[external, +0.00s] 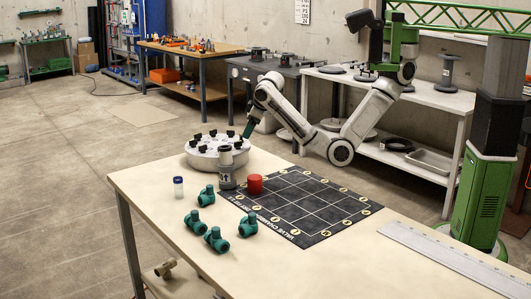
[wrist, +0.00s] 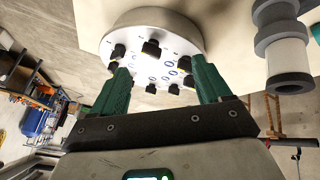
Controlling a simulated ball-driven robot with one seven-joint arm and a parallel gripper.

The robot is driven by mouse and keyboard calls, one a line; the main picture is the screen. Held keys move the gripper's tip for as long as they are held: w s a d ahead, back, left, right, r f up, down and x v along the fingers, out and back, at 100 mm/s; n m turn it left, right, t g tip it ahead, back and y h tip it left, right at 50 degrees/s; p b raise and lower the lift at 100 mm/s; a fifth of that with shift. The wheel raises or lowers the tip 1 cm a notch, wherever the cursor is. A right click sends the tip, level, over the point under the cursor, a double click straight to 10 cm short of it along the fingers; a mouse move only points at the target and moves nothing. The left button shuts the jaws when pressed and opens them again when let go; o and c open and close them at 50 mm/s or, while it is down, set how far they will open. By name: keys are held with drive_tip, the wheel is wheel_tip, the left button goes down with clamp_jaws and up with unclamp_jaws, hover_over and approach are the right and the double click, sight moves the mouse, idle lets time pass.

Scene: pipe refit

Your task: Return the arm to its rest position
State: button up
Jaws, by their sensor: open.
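My gripper (wrist: 158,85) is open, its two green fingers apart with nothing held between them in the wrist view. In the external view my gripper (external: 247,130) hangs at the far edge of the table, by the right side of a round white carousel (external: 203,160). The carousel carries several black knobs on its top and also shows ahead of the fingers in the wrist view (wrist: 150,20). My white arm reaches left from the green column, bent low at the elbow.
Shelves (external: 430,97) stand behind the arm.

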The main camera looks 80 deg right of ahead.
drive_tip(key=s+d+f+n+g+h, duration=0.1)
drive_tip(key=s+d+f+h, duration=0.1)
drive_tip(key=s+d+f, duration=1)
drive_tip(key=s+a+f+g+y, duration=0.1)
drive_tip(key=s+f, duration=0.2)
drive_tip(key=s, duration=0.3)
drive_tip(key=s+a+f+g+y, duration=0.1)
drive_tip(key=s+f+y, duration=0.1)
drive_tip(key=s+f, duration=0.2)
drive_tip(key=s+a+f+g+y+p, duration=0.1)
drive_tip(key=s+f, duration=0.3)
drive_tip(key=s, duration=0.6)
drive_tip(key=shift+s+a+y, duration=0.15)
drive_tip(key=shift+a+y, duration=0.35)
